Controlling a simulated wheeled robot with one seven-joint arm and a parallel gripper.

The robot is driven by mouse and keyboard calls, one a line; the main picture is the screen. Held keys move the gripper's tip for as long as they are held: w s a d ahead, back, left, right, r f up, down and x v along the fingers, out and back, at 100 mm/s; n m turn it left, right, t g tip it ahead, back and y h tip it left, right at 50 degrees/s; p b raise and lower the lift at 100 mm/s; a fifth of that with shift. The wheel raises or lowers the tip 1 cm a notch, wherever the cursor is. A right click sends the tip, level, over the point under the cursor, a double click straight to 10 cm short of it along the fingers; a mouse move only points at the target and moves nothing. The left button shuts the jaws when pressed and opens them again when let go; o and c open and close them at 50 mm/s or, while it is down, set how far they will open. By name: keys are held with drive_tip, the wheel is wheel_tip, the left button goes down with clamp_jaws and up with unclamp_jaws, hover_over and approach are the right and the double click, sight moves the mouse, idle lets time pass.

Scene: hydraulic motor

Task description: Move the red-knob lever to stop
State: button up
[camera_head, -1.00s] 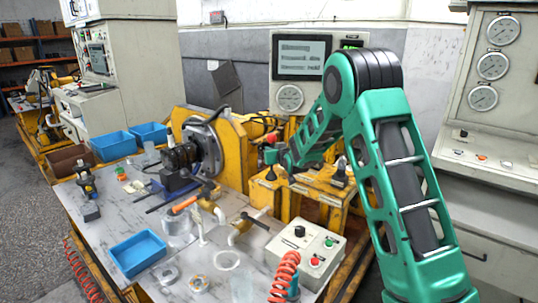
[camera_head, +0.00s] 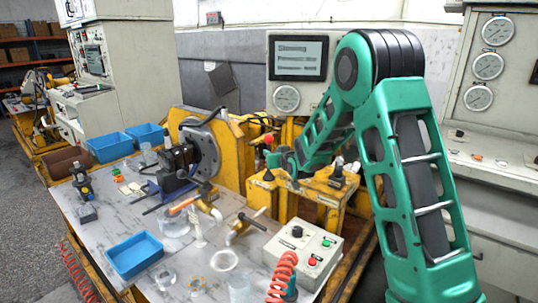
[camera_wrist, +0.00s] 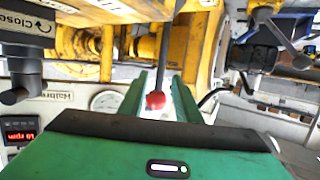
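The red knob (camera_head: 268,139) tops a lever standing by the yellow block in the middle of the head view. In the wrist view the red knob (camera_wrist: 155,100) appears between my two green fingers, with its dark rod running up the picture. My gripper (camera_wrist: 157,82) is open, with gaps visible on both sides of the knob. In the head view my gripper (camera_head: 284,163) is close to the lever, partly hidden by my forearm. Contact with the knob cannot be seen. The lever's base is partly hidden.
A yellow frame (camera_head: 236,150) with a round motor mount stands to the left. A display (camera_head: 297,57) and gauge stand behind. A button box (camera_head: 303,252), blue tray (camera_head: 135,255) and orange-handled valve (camera_head: 203,205) are in front.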

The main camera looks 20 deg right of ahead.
drive_tip(key=v, duration=0.5)
idle(0.3)
drive_tip(key=s+d+g, duration=0.1)
drive_tip(key=s+d, duration=0.1)
drive_tip(key=s, duration=0.1)
drive_tip(key=s+d+m+g+h, duration=0.1)
drive_tip(key=s+d, duration=0.2)
drive_tip(key=s, duration=0.1)
drive_tip(key=s+d+g+h, duration=0.1)
drive_tip(key=s+d, duration=0.2)
drive_tip(key=shift+s+d+g, duration=0.25)
drive_tip(key=shift+s+g, duration=0.05)
drive_tip(key=shift+g, duration=0.1)
drive_tip(key=s+d+f+m+g, duration=0.1)
drive_tip(key=s+d+m+g, duration=0.2)
drive_tip(key=s, duration=1.1)
drive_tip(key=s+d+m+g, duration=0.1)
drive_tip(key=s+d+g, duration=0.3)
drive_tip(key=s, duration=0.9)
drive_tip(key=s+a+m+g+y, duration=0.1)
drive_tip(key=s+a+g, duration=0.2)
drive_tip(key=s, duration=1.5)
drive_tip(key=shift+a+f+m+g+y, duration=0.3)
drive_tip(key=shift+m+g, duration=0.1)
drive_tip(key=shift+g, duration=0.3)
drive_tip(key=shift+w, duration=0.1)
